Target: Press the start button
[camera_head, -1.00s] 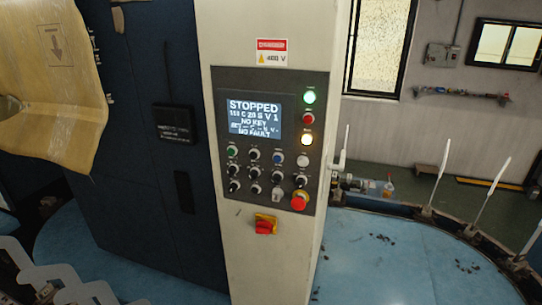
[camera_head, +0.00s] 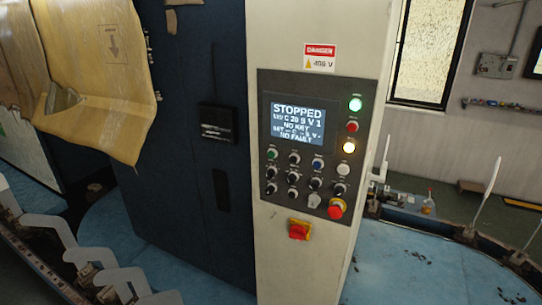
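A dark control panel (camera_head: 327,210) is mounted on the pale machine column, right of the picture's middle. Its screen (camera_head: 298,124) reads STOPPED, NO KEY and NO FAULT. A green button (camera_head: 271,154) sits at the upper left of the button rows; its label is too small to read. A red emergency-stop knob (camera_head: 336,208) is at the lower right. Neither of my grippers is in view.
A dark cabinet (camera_head: 190,190) stands left of the column, with a tan hanging sheet (camera_head: 105,60). White upright boards (camera_head: 485,190) stand at the right above blue flooring.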

